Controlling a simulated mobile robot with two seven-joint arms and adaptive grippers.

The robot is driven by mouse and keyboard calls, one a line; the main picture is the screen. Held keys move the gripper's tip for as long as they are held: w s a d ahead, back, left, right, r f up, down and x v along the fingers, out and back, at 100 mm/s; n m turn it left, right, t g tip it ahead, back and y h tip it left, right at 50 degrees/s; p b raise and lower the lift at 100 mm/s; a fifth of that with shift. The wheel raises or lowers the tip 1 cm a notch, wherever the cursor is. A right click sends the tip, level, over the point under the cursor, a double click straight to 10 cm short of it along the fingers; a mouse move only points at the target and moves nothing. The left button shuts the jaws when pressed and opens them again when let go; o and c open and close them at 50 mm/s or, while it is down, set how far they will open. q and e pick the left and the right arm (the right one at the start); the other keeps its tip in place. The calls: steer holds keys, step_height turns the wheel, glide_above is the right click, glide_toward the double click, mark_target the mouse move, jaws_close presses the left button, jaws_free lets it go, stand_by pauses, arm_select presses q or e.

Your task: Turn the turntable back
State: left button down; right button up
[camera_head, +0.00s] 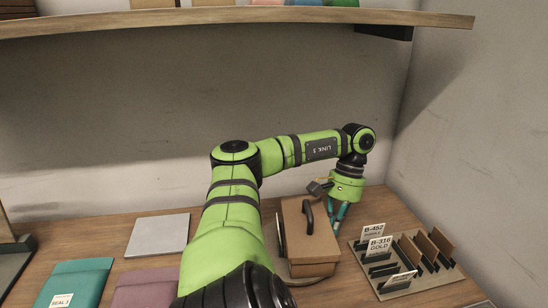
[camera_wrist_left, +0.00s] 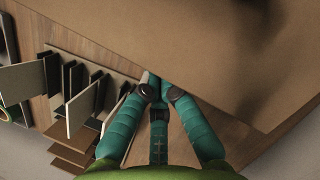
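A brown box (camera_head: 308,246) with a dark arched handle (camera_head: 307,215) stands on the wooden table. A thin grey curved edge (camera_head: 279,238) shows along its left side; I cannot tell whether this is the turntable, which is otherwise hidden. My left gripper (camera_head: 338,222) points down at the box's right side, near its far end. In the left wrist view its teal fingers (camera_wrist_left: 157,84) are drawn together with nothing visible between them. Their tips are at the edge of the box (camera_wrist_left: 215,45); contact is unclear. My right gripper is not in view.
A card rack (camera_head: 410,268) with labelled cards stands close right of the gripper; it also shows in the left wrist view (camera_wrist_left: 75,90). A grey plate (camera_head: 158,235), teal folder (camera_head: 78,284) and mauve folder (camera_head: 145,288) lie left. A shelf (camera_head: 230,17) hangs above.

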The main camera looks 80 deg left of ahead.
mark_target(332, 262)
arm_select(q)
steer(key=shift+d+m+g+y, duration=0.3)
steer(key=shift+d+m+y, duration=0.2)
steer(key=shift+d+m, duration=0.95)
steer(key=shift+s+d+m+y+b, duration=0.25)
steer(key=shift+d+m, duration=0.4)
steer(key=shift+m, duration=0.25)
steer(key=shift+s+d+m+y+b, duration=0.15)
steer(key=shift+s+d+m+y, duration=0.1)
steer(key=shift+d+m, duration=0.5)
steer(key=shift+s+d+m+y+b, duration=0.3)
steer(key=shift+s+d+m+b, duration=0.2)
steer(key=shift+m, duration=0.4)
steer(key=shift+s+d+m+y+b, duration=0.35)
steer(key=shift+d+m, duration=0.25)
steer(key=shift+m, duration=0.3)
steer(key=shift+s+d+m+y+b, duration=0.3)
steer(key=shift+s+d+m+b, duration=0.2)
steer(key=shift+m, duration=0.25)
steer(key=shift+s+d+m+y+b, duration=0.25)
steer(key=shift+s+d+m+b, duration=0.15)
steer(key=shift+s+m+b, duration=0.25)
steer(key=shift+m, duration=0.3)
